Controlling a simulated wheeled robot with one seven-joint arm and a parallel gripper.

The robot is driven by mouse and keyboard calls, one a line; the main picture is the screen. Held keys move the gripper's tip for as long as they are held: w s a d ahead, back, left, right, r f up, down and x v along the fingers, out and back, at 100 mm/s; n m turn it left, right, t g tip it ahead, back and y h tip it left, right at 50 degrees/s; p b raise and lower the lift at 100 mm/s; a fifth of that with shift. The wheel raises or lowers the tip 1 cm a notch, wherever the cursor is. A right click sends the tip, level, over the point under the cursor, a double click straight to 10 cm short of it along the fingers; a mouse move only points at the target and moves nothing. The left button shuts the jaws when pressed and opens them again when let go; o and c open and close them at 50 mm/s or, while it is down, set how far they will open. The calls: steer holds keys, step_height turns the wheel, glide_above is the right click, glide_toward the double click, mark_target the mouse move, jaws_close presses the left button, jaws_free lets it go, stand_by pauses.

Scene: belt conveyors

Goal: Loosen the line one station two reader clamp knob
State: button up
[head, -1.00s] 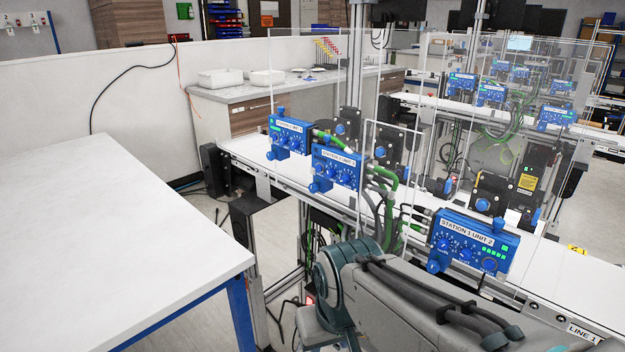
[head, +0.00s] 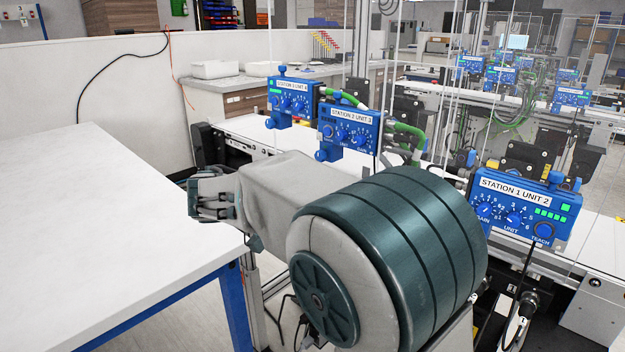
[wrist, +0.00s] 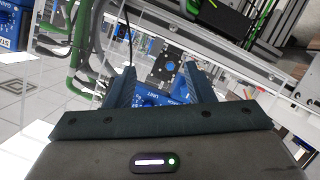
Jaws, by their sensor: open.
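A blue unit labelled STATION 2 UNIT 3 (head: 349,128) stands on the belt line, with a blue knob (head: 321,155) at its lower left. I cannot tell whether this is the clamp knob. My gripper (head: 205,200) is at the left end of my arm, over the white table's right edge in the head view and left of the units. In the wrist view my gripper (wrist: 161,76) is open and empty. Between its fingers show a blue dial unit (wrist: 155,98) and a dark plate with a round blue knob (wrist: 170,66), both beyond the fingertips.
A second blue unit (head: 292,98) stands at the back left; the STATION 1 UNIT 2 box (head: 520,207) is at right. Green cables (head: 405,130) and clear panels stand around the units. The white table (head: 90,230) at left is bare.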

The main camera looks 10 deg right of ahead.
mark_target(318, 157)
steer(key=w+a+r+m+t+h+b, duration=0.1)
steer(key=w+a+r+m+t+h, duration=0.2)
steer(key=a, duration=0.4)
steer(key=shift+n+y, duration=0.5)
steer(key=shift+n, duration=0.2)
steer(key=x, duration=1.3)
steer(key=shift+w+d+f+p, duration=0.2)
steer(key=shift+w+f+p, duration=0.1)
steer(key=shift+w, duration=0.15)
steer(key=shift+c, duration=0.3)
steer(key=c, duration=0.9)
